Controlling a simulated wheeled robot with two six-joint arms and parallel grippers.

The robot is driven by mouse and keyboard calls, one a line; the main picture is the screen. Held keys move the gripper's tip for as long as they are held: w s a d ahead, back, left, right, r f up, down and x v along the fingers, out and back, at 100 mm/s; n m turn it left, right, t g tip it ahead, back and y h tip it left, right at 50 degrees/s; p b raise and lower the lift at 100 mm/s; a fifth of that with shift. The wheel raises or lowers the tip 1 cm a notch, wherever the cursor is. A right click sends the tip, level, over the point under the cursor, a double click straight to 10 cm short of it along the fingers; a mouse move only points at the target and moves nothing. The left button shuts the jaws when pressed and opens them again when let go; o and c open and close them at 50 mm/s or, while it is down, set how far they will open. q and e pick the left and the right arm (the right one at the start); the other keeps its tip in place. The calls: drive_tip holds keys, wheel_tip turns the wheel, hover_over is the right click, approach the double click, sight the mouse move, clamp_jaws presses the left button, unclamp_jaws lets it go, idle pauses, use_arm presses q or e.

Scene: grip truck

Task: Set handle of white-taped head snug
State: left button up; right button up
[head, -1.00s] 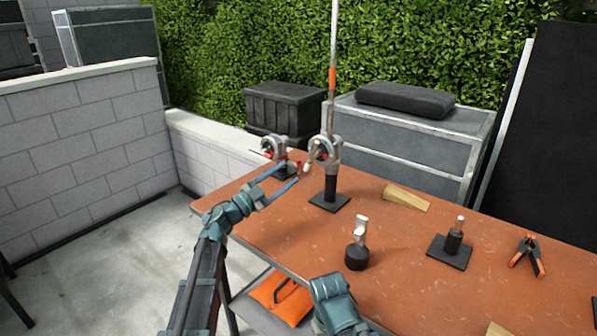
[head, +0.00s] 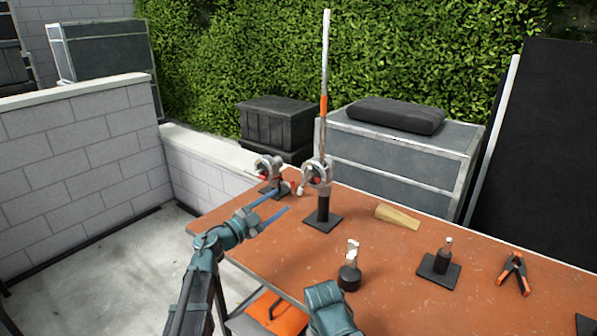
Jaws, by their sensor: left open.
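A grip head (head: 317,172) sits on a short black post with a square base on the table and holds a tall upright pole (head: 324,85) with an orange band. A small handle with a white end (head: 300,188) sticks out at its lower left. A second grip head (head: 267,168) stands behind to the left on its own black base, with red on its handle. White tape is too small to make out for certain. My left gripper (head: 282,201) is open and empty, its blue fingers short of the white-ended handle, to its lower left. My right gripper's fingers are not visible.
The orange-brown table (head: 280,255) also holds a wooden wedge (head: 398,217), a black round-based fitting (head: 349,277), a square-based post (head: 440,263) and an orange-tipped clamp (head: 514,273). An orange bag (head: 270,313) lies below. The table's near-left edge is under my left arm.

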sight(303, 182)
use_arm(q)
drive_tip(key=w+d+p, duration=0.1)
drive_tip(key=w+d, duration=0.1)
drive_tip(key=w, duration=0.1)
drive_tip(key=w+d+r+y, duration=0.1)
drive_tip(key=w+d, duration=0.2)
drive_tip(key=w+d+r+y+p, duration=0.1)
drive_tip(key=w+d, duration=0.2)
drive_tip(key=w, duration=0.1)
drive_tip(key=shift+d+p, duration=0.2)
drive_tip(key=shift+p, duration=0.1)
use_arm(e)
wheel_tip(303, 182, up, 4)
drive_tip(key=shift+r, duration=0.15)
